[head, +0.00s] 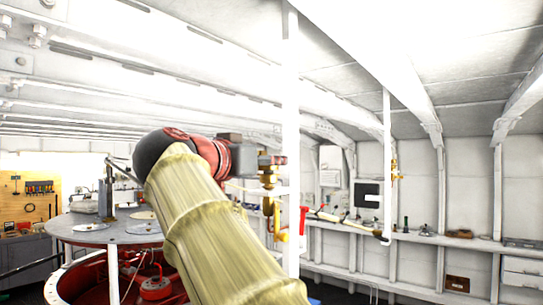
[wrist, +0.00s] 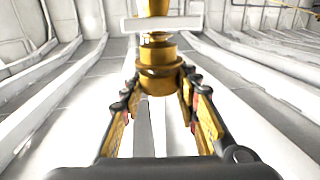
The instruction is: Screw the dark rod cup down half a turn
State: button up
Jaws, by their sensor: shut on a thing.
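My gripper (wrist: 158,88) has its two fingers on either side of a round brass cup (wrist: 158,77) and is shut on it. The cup has a wider collar and sits in line with a brass stem, behind a pale crossbar. No dark rod can be made out beside it. In the head view my gripper (head: 268,160) is at brass fittings (head: 269,181) next to a white upright post. My forearm and wrist hide part of this spot, so the cup itself cannot be told apart there.
A white post (head: 291,120) stands close to my gripper. A red handle (head: 303,220) is just right of the lower brass pipe. A round metal table (head: 85,235) is at the left. A shelf with small tools (head: 460,240) runs along the right wall.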

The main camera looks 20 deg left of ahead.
jog(key=shift+r+m+h+p, duration=0.2)
jog(key=shift+m+h+p, duration=0.3)
jog(key=shift+h, duration=0.2)
jog(key=o, duration=1.2)
jog(key=shift+f, duration=0.1)
jog(key=v, duration=1.2)
jog(key=shift+a, duration=0.15)
